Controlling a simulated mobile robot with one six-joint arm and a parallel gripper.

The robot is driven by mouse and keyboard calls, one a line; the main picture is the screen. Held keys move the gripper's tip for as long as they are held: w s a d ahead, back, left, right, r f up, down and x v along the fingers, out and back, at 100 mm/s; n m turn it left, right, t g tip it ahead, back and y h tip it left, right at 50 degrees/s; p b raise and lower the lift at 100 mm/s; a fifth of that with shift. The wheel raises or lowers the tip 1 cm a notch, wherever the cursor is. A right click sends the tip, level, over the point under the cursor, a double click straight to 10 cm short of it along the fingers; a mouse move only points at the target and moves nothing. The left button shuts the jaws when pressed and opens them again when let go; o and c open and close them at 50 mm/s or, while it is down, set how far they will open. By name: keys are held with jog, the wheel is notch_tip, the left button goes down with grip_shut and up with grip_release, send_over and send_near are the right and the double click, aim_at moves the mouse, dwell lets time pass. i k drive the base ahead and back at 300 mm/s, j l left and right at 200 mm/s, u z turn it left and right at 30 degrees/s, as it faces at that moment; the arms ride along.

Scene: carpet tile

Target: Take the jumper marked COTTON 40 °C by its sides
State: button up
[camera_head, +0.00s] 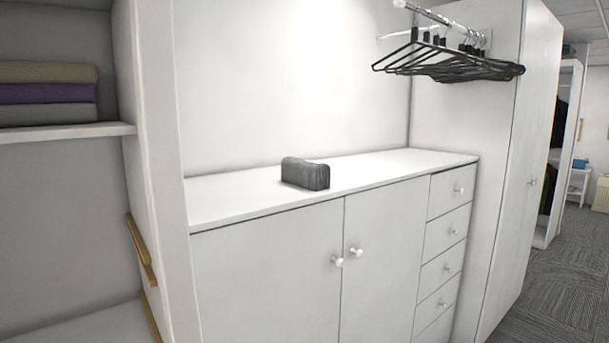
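My gripper is not in view.
The cabinet has two doors (270,270) and a column of drawers (446,235), all shut. Black hangers (450,66) hang from a rail above its right end. A white upright panel (155,150) stands at left. Carpeted floor (560,285) is open at right.

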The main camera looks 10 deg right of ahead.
aim_at(313, 175)
jog(key=i+l+u, duration=0.35)
jog(key=i+l, duration=0.65)
jog(key=i, duration=0.25)
